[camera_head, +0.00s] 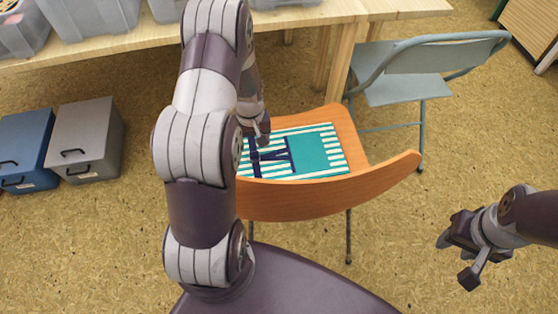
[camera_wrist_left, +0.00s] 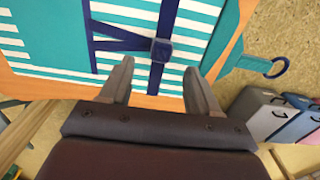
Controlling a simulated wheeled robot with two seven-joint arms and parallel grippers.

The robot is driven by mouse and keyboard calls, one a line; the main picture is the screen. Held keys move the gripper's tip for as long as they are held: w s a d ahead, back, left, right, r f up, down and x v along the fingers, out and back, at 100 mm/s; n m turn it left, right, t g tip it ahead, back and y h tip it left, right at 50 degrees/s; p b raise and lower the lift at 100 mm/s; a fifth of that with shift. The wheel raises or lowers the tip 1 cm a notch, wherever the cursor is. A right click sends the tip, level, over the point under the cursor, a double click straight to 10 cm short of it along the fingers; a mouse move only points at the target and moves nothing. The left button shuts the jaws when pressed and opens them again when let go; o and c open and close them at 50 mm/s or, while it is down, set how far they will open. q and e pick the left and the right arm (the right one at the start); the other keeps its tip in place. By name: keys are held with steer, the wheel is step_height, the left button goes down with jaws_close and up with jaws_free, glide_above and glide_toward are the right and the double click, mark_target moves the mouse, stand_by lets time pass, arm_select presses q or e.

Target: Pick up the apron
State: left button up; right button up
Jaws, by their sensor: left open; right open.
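The apron (camera_head: 310,153) lies folded flat on the seat of an orange wooden chair. It is teal with white stripes and dark blue straps. In the left wrist view the apron (camera_wrist_left: 200,28) fills the upper part, with a strap and buckle near the middle and a blue ring at its right corner. My left gripper (camera_head: 262,140) is over the left part of the apron, partly hidden by my arm. In the left wrist view its two fingers (camera_wrist_left: 159,80) are apart with nothing held between them, on either side of the strap. My right gripper (camera_head: 458,262) is open and empty, right of the chair.
The chair's backrest (camera_head: 330,200) stands between me and the apron. A grey folding chair (camera_head: 420,70) is behind at right. A wooden table (camera_head: 290,17) with grey bins runs along the back. Blue (camera_head: 25,150) and grey (camera_head: 85,140) boxes stand on the floor at left.

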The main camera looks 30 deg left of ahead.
mark_target(255, 156)
arm_select(q)
steer(key=f, duration=0.1)
steer(key=f+b, duration=0.1)
steer(key=f, duration=0.1)
steer(key=s+f+b, duration=0.1)
steer(key=f, duration=0.1)
steer(key=shift+d+f, duration=0.1)
steer(key=shift+d, duration=0.2)
steer(key=shift+w+f, duration=0.1)
steer(key=shift+f, duration=0.15)
steer(key=shift+r, duration=0.15)
jaws_close()
